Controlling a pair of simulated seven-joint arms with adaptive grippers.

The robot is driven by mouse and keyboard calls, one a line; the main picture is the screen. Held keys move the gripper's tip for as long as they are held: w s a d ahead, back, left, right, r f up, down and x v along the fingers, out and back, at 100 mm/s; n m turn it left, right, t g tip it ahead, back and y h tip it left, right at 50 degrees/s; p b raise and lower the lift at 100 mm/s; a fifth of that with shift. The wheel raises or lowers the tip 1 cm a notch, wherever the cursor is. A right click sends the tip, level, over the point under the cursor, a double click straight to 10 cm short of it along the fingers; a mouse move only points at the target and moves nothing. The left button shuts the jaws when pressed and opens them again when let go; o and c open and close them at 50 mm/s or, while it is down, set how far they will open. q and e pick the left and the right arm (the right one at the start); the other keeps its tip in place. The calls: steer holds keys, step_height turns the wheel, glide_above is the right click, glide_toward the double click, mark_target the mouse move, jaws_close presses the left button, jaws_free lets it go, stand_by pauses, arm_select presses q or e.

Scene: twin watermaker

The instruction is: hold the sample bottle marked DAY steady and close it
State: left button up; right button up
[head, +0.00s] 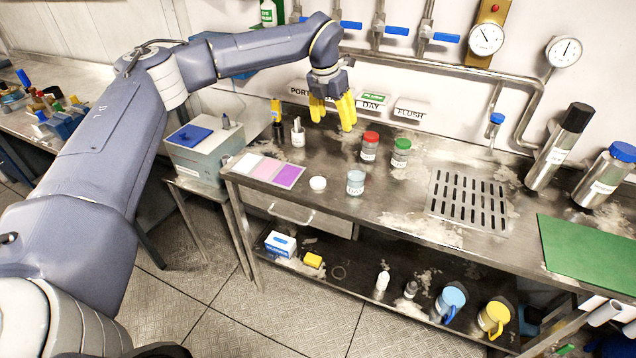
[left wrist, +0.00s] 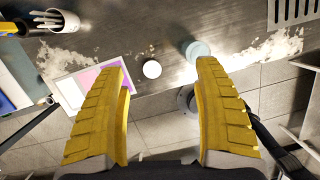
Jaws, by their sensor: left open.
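An open, clear sample bottle (head: 355,183) stands upright near the front edge of the steel bench; its label is too small to read surely. It also shows from above in the left wrist view (left wrist: 196,50). A round white cap (head: 317,183) lies on the bench just left of it, apart from it, and shows in the left wrist view (left wrist: 152,69). My left gripper (head: 332,112) is open and empty, its yellow fingers pointing down above the back of the bench, behind the bottle and cap. My right gripper is not in view.
A red-lidded jar (head: 370,146) and a green-lidded jar (head: 401,152) stand behind the bottle. A white, pink and purple card (head: 268,170) lies left of the cap. A pen holder (head: 298,138) stands behind the card. A slotted drain (head: 468,201) is at right.

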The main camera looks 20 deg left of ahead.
arm_select(q)
steer(key=s+a+f+n+g, duration=0.2)
steer(key=s+a+f+n, duration=0.1)
steer(key=s+n, duration=0.1)
steer(key=shift+a+n+g+y, duration=0.2)
steer(key=shift+n+g+y, duration=0.15)
steer(key=shift+n, duration=0.25)
steer(key=shift+f, duration=0.1)
glide_above(318, 181)
step_height(318, 181, down, 12)
steer(key=shift+s+a, duration=0.1)
steer(key=shift+a, duration=0.05)
steer(key=shift+f, duration=0.1)
steer(key=shift+d+f, duration=0.2)
steer(key=shift+f, duration=2.4)
